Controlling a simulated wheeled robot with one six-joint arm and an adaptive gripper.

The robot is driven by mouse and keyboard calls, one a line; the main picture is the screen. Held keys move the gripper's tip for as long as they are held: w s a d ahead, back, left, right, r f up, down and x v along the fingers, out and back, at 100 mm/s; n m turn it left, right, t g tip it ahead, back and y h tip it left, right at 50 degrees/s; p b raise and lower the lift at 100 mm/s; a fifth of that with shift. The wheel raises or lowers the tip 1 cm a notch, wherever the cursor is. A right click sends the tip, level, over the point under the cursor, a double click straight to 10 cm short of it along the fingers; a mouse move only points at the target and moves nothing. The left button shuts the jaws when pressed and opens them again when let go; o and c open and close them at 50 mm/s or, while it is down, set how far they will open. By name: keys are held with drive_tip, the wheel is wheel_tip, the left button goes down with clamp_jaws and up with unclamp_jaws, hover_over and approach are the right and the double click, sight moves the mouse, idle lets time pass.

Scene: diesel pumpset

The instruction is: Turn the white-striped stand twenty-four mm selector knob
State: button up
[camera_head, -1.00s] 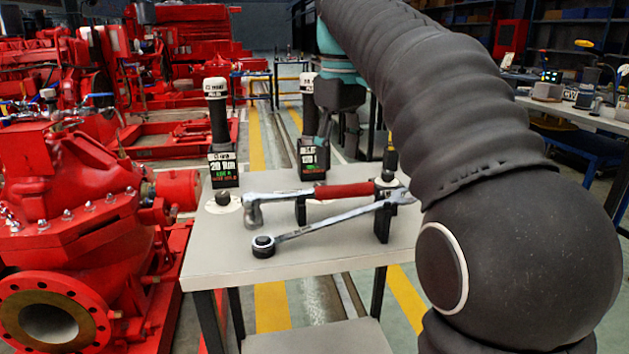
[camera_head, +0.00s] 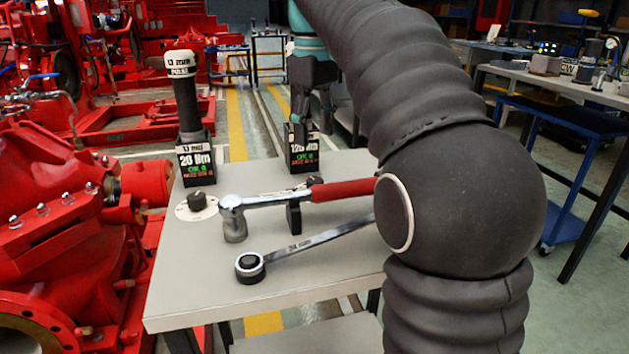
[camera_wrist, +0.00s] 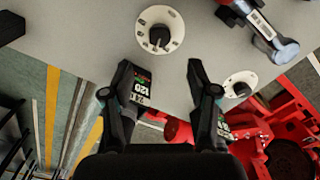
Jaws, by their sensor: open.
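In the wrist view, a dark selector knob (camera_wrist: 160,37) sits on a round white dial (camera_wrist: 145,17) on the grey table. My gripper (camera_wrist: 160,70) is open and empty, its two fingers apart just below that dial in the picture.
A red-handled wrench (camera_head: 340,190) rests on a dark support on the table (camera_head: 330,270). A ratchet wrench (camera_head: 251,265) lies in front of it. Red pump machinery (camera_head: 60,215) crowds the left side. A blue cart (camera_head: 570,210) stands at right.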

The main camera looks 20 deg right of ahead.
sight(314, 180)
wheel_tip(314, 180, down, 10)
drive_tip(key=shift+r+b, duration=0.1)
drive_tip(key=shift+b, duration=1.15)
clamp_jaws()
